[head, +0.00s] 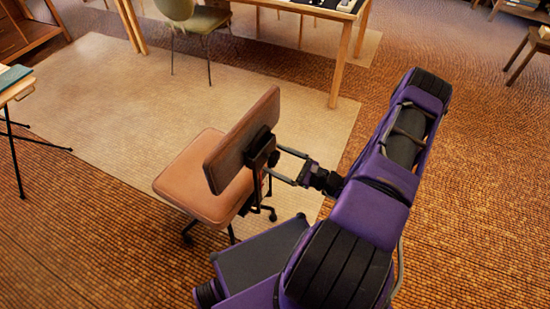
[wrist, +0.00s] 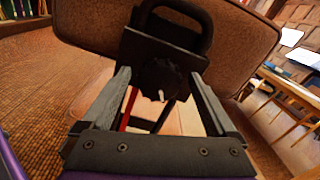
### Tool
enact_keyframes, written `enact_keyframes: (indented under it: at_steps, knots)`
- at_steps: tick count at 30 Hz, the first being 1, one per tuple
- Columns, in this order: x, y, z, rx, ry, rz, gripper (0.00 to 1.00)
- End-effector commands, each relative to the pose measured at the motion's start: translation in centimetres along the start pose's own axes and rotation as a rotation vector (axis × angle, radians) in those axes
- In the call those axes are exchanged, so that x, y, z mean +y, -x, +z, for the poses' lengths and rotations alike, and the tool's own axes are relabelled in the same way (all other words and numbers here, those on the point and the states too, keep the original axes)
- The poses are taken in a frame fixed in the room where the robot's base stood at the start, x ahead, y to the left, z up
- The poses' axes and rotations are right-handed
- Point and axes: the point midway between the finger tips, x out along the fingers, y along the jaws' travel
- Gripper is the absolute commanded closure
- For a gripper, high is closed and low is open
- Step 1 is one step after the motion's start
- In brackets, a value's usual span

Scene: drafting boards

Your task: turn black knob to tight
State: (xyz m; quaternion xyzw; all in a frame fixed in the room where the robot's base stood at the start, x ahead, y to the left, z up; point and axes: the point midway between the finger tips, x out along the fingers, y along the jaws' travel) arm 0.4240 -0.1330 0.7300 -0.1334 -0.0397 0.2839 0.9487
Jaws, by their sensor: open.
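The black knob (wrist: 158,76) is on the back of a brown office chair, below the backrest, in the wrist view. It has a lobed edge and a small pale pointer aimed downward. In the head view the knob cannot be told apart from the dark bracket (head: 260,146) behind the backrest (head: 241,139). My gripper (head: 274,163) reaches the bracket from the right. In the wrist view my gripper (wrist: 161,82) is open, with one grey finger on each side of the knob. Gaps show between the fingers and the knob. No tight marking is readable.
The chair seat (head: 204,178) lies left of the backrest. A black handle loop (wrist: 178,18) rises above the knob, and a red strip (wrist: 129,108) shows near the left finger. A wooden table (head: 340,17) stands behind. The rug (head: 110,105) is clear left of the chair.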

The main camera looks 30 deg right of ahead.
Motion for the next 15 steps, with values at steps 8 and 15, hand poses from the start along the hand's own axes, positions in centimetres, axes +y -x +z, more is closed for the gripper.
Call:
enact_keyframes:
  at_steps: [8, 15]
  knots:
    - [0.02, -1.17, 0.02, 0.0, 0.0, 0.0, 0.07]
    - [0.02, -1.14, 0.02, 0.0, 0.0, 0.0, 0.22]
